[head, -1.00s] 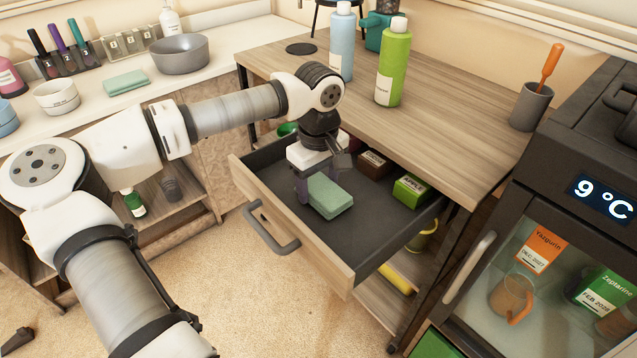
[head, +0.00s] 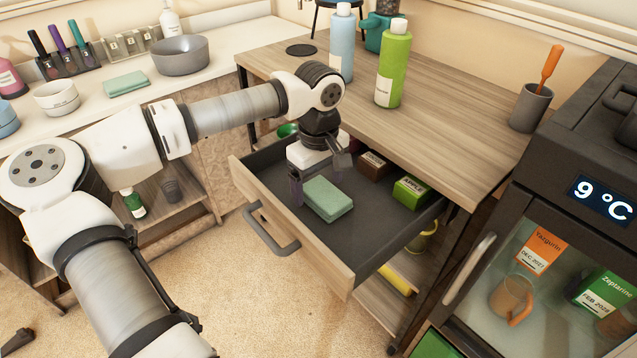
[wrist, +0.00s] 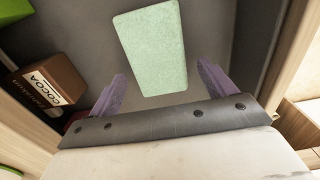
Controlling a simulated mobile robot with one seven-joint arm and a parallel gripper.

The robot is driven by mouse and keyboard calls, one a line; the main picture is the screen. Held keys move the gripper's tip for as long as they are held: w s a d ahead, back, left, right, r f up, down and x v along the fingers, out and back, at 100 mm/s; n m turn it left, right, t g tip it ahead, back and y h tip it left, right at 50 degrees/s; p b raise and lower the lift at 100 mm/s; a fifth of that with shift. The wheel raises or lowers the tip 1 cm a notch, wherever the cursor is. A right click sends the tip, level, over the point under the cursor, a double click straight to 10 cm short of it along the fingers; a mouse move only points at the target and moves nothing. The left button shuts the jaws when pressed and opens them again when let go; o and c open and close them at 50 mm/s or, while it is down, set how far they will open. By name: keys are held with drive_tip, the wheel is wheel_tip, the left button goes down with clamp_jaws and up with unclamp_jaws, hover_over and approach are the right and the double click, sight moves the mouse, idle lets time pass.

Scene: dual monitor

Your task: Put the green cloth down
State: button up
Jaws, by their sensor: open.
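The green cloth (head: 328,198) is a pale green folded block lying on the dark floor of the open drawer (head: 384,223). In the wrist view the cloth (wrist: 152,46) lies just beyond my fingertips, between their lines and apart from them. My gripper (head: 314,183) is inside the drawer area, at the cloth's left end in the head view. Its two purple fingers (wrist: 160,88) are spread with nothing between them. The far finger is partly hidden in the head view.
A brown cocoa box (head: 372,164) and a green apple box (head: 410,191) stand at the drawer's back and right. The wooden drawer front (head: 300,240) and the tabletop (head: 440,125) border the space. Another green cloth (head: 127,84) lies on the left counter.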

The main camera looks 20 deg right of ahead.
sight(318, 188)
wheel_tip(318, 188, up, 11)
drive_tip(key=shift+r+p, duration=0.2)
drive_tip(key=shift+p, duration=0.25)
